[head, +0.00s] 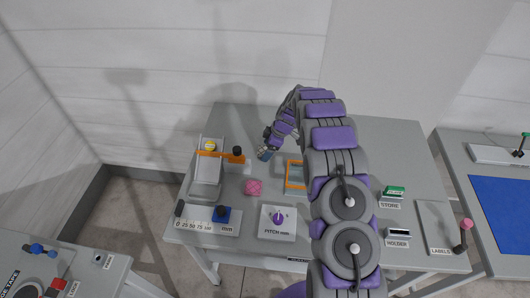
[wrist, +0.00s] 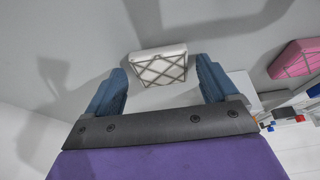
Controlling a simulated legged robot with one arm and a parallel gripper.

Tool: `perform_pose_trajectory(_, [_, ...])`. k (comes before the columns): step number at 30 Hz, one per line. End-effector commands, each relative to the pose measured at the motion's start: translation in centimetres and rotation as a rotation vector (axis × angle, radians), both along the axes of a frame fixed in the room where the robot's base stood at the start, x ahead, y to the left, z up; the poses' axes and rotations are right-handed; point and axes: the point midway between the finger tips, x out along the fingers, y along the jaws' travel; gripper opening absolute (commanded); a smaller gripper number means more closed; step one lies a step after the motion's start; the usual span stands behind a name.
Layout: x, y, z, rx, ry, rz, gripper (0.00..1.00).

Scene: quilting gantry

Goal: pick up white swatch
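The white swatch (wrist: 160,66) is a small, thick pad with a grey crosshatch pattern. In the wrist view it lies on the grey table top, just ahead of and partly between my fingertips. My gripper (wrist: 161,70) is open, with one blue finger on each side of the swatch. A gap shows between each finger and the swatch, and nothing is gripped. In the head view my gripper (head: 265,154) reaches down near the back of the table. I cannot make out the white swatch there; my gripper seems to hide it.
A pink swatch (head: 253,187) lies nearer the front and shows at the right of the wrist view (wrist: 296,59). An orange frame (head: 293,175) stands right of my gripper. An orange bar with a black knob (head: 237,152) is on the left. The back of the table is clear.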

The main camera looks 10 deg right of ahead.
Motion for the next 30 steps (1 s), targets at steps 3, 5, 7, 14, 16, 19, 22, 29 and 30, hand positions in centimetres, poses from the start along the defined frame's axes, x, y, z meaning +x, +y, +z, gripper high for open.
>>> perform_pose_trajectory(3, [-0.1,0.1,-0.1,0.0,0.003,0.001,0.71])
perform_pose_trajectory(5, [-0.1,0.0,-0.1,0.0,0.003,0.001,0.65])
perform_pose_trajectory(7, [-0.1,0.0,-0.1,0.0,0.003,0.001,0.58])
perform_pose_trajectory(14, [-0.1,0.0,-0.1,0.0,0.004,0.002,0.36])
perform_pose_trajectory(16, [-0.1,0.0,-0.2,0.0,0.004,0.002,0.34])
perform_pose_trajectory(19, [-0.1,0.0,-0.2,0.0,0.004,0.002,0.34])
perform_pose_trajectory(22, [-0.1,0.0,-0.1,0.0,0.004,0.002,0.34])
perform_pose_trajectory(29, [0.0,0.0,2.0,-0.001,-0.001,0.001,0.34])
perform_pose_trajectory(30, [0.0,0.0,2.6,0.0,-0.001,0.001,0.34])
